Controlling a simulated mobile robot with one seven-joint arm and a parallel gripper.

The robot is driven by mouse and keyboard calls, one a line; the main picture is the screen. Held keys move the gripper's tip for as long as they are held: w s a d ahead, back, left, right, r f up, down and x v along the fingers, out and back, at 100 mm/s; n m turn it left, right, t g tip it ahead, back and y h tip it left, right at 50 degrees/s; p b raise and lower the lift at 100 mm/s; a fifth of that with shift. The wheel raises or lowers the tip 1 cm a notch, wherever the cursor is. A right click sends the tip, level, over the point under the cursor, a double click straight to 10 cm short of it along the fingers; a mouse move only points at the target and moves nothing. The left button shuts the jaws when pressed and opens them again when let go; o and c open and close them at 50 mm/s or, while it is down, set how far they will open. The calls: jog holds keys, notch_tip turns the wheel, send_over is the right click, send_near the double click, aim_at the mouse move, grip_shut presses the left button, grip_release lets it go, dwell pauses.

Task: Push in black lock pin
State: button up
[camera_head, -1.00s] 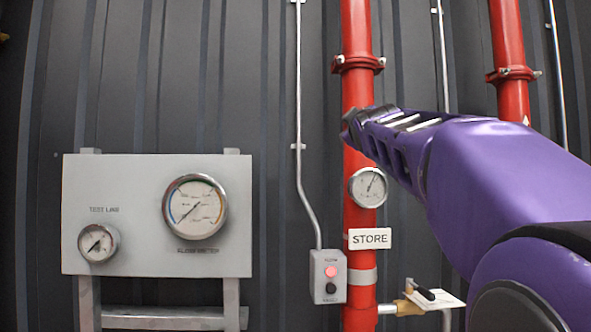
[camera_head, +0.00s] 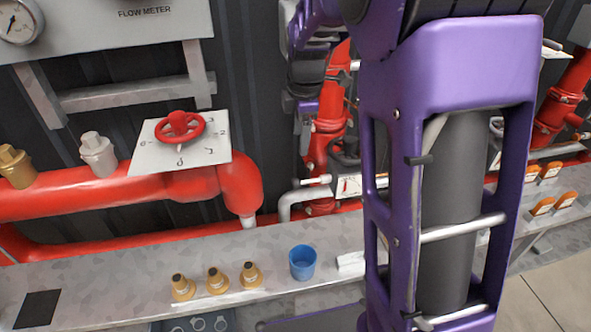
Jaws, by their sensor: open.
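I cannot make out the black lock pin with certainty. A dark fitting (camera_head: 345,160) stands on the red pipework at the centre, just left of my purple arm, and a white plate with a red mark (camera_head: 349,186) is below it. My gripper (camera_head: 304,122) hangs at the end of the arm, pointing down, close to the red vertical pipe (camera_head: 328,125) in the picture. It is open, small and dark, and I see nothing held in it. My arm hides much of the area to the right of the fitting.
A red handwheel (camera_head: 180,127) sits over a numbered white plate (camera_head: 205,160) on the left. The grey shelf (camera_head: 110,275) carries several brass nozzles (camera_head: 217,280) and a blue cup (camera_head: 302,263). Orange-handled parts (camera_head: 542,206) lie at the right. A grey panel (camera_head: 105,35) fills the upper left.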

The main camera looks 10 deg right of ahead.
aim_at(297, 180)
jog(key=w+f, duration=0.1)
jog(key=f, duration=0.4)
jog(key=w+f+b, duration=0.1)
jog(key=f, duration=0.5)
jog(key=w+f, duration=0.1)
jog(key=f, duration=0.4)
jog(key=shift+w+f+b, duration=0.1)
jog(key=shift+f+b, duration=0.15)
jog(key=shift+b, duration=0.05)
grip_shut()
dwell(0.6)
